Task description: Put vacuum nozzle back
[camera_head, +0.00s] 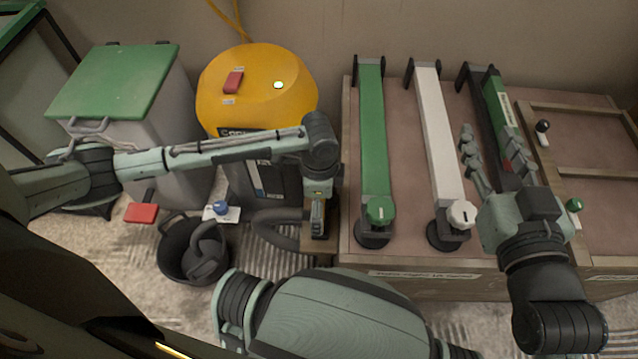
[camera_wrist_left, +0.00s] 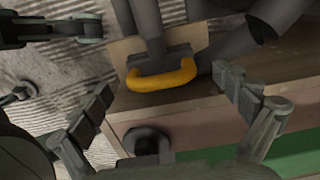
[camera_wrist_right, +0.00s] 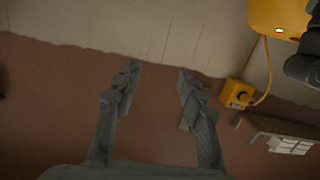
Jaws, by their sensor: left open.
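The vacuum (camera_head: 257,85) has a yellow lid and a dark body and stands by the wall. Its grey hose (camera_head: 275,222) curves beside it. In the left wrist view, a dark nozzle with a curved yellow strip (camera_wrist_left: 165,78) rests against a wooden board. My left gripper (camera_head: 318,215) points down in front of the vacuum; it is open in the left wrist view (camera_wrist_left: 163,80), with a finger on each side of the nozzle and visible gaps. My right gripper (camera_head: 495,148) is open and empty over the workbench, and its spread fingers show in the right wrist view (camera_wrist_right: 156,80).
A green-lidded bin (camera_head: 115,80) stands left of the vacuum. A black bucket (camera_head: 172,262) stands on the floor. The workbench (camera_head: 410,155) carries green and white long tools (camera_head: 372,130) with round knobs. A yellow box with a cord (camera_wrist_right: 237,93) shows in the right wrist view.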

